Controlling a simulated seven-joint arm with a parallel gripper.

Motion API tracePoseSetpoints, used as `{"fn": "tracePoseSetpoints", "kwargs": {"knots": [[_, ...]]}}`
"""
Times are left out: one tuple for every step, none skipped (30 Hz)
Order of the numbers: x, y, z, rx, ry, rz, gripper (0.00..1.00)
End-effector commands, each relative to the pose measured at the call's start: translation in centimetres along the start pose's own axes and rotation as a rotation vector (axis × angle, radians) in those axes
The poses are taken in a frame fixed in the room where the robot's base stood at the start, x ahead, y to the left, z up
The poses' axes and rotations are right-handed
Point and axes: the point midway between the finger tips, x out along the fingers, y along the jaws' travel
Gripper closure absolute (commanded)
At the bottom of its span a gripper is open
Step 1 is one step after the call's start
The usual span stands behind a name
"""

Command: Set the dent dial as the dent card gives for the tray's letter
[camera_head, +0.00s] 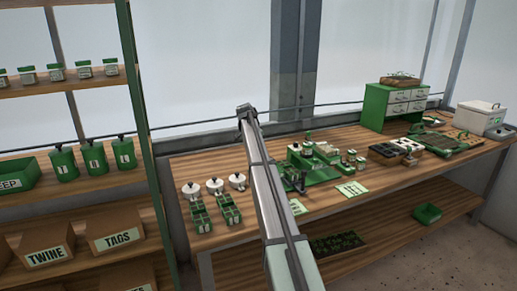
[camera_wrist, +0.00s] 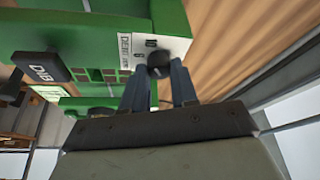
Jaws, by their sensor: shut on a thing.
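In the wrist view my gripper (camera_wrist: 159,72) has its two grey fingers closed around the small dark knob of the dent dial (camera_wrist: 158,58). The dial sits on a white plate (camera_wrist: 172,44) with a DENT label and a few marks, on the green seeder (camera_wrist: 95,28). The knob's exact setting is not clear. In the head view the green seeder (camera_head: 312,168) stands mid-bench, partly behind my arm, and my gripper cannot be made out there. A pale card with green marks (camera_head: 352,189) lies in front of it; its text is too small to read. I cannot read a tray letter.
A dark lettered tag (camera_wrist: 40,68) sits on the seeder left of the dial. On the bench (camera_head: 200,165), white-topped items (camera_head: 214,186) and green trays (camera_head: 229,214) stand left. A green drawer cabinet (camera_head: 374,106) and a white box (camera_head: 478,116) stand right.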

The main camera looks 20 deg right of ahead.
Motion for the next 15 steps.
{"fn": "tracePoseSetpoints", "kwargs": {"knots": [[-0.02, -0.05, 0.0, 0.011, -0.001, 0.005, 1.0], [-0.02, -0.05, 0.0, 0.018, -0.001, 0.008, 1.0], [-0.02, -0.04, 0.01, 0.027, -0.002, 0.011, 1.0], [-0.02, -0.04, 0.01, 0.032, -0.002, 0.013, 1.0], [-0.02, -0.04, 0.01, 0.035, -0.002, 0.015, 1.0], [-0.02, -0.04, 0.01, 0.039, -0.001, 0.017, 1.0], [-0.02, -0.03, 0.01, 0.042, -0.001, 0.018, 1.0], [-0.01, -0.03, 0.02, 0.044, -0.001, 0.018, 1.0], [-0.01, -0.03, 0.02, 0.046, -0.001, 0.019, 1.0], [-0.01, -0.03, 0.02, 0.047, -0.001, 0.02, 1.0], [-0.01, -0.03, 0.02, 0.048, -0.001, 0.02, 1.0], [-0.01, -0.02, 0.02, 0.048, -0.001, 0.02, 1.0], [-0.01, -0.02, 0.02, 0.048, -0.001, 0.02, 1.0], [-0.01, -0.02, 0.02, 0.048, -0.001, 0.02, 1.0], [-0.01, -0.03, 0.02, 0.048, -0.001, 0.02, 1.0]]}}
